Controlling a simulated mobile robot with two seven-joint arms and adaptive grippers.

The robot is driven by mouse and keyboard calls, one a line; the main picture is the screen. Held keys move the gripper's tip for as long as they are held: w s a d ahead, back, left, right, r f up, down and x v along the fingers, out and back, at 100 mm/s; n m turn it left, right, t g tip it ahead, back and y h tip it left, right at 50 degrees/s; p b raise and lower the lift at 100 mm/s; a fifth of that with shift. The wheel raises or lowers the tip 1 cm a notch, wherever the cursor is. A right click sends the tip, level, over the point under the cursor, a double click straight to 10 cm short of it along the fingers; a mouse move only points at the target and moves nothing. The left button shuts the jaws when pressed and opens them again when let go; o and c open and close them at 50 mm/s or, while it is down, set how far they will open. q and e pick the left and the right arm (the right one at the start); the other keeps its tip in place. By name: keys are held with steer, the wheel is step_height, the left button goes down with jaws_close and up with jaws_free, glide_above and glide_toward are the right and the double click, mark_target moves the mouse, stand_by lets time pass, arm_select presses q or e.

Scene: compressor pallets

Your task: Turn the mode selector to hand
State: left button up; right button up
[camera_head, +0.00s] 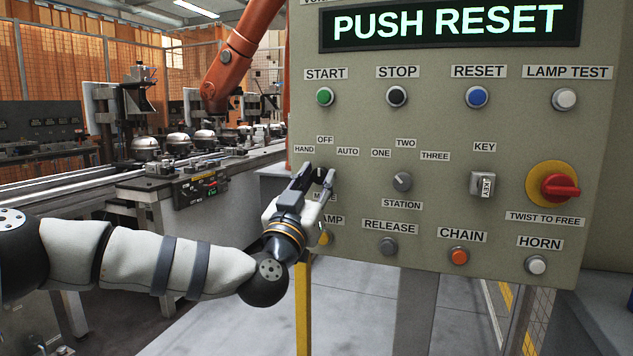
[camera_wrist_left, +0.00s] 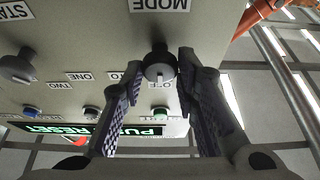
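The mode selector is a dark round knob (camera_wrist_left: 159,64) on the grey-green panel. In the left wrist view, which shows the panel upside down, its pale mark points toward the OFF label (camera_wrist_left: 160,84). In the head view the HAND label (camera_head: 304,149) is left of OFF and AUTO (camera_head: 347,152) is right. My left gripper (camera_head: 316,176) is at the knob, which is mostly hidden there. The left wrist view shows its fingers (camera_wrist_left: 158,72) apart, one on each side of the knob, with narrow gaps; contact is not clear. My right gripper is not in view.
The station selector (camera_head: 402,181) is right of the mode selector. A yellow lamp (camera_head: 325,238) is below it, partly behind my gripper. A red emergency stop (camera_head: 560,187) is at the far right. The display (camera_head: 450,22) reads PUSH RESET. A conveyor line (camera_head: 150,185) runs behind at left.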

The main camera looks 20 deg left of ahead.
arm_select(q)
jaws_close()
steer(key=shift+d+r+n+y+p, duration=0.1)
steer(key=shift+r+n+y+p, duration=0.25)
steer(key=shift+n+p, duration=0.4)
steer(key=shift+n+y, duration=0.65)
steer(key=shift+n, duration=0.5)
steer(key=n+y, duration=0.1)
steer(key=n, duration=0.2)
steer(key=n+g+y+p, duration=0.1)
steer(key=n+y, duration=0.1)
steer(key=n, duration=0.1)
steer(key=shift+f+p, duration=0.15)
steer(key=shift+p, duration=0.15)
steer(key=shift+d+f+n+g+y, duration=0.1)
steer(key=shift+n+g+y, duration=0.35)
steer(key=shift+n, duration=0.85)
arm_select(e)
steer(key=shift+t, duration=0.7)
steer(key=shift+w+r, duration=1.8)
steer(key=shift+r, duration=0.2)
arm_select(q)
steer(key=o, duration=1)
jaws_free()
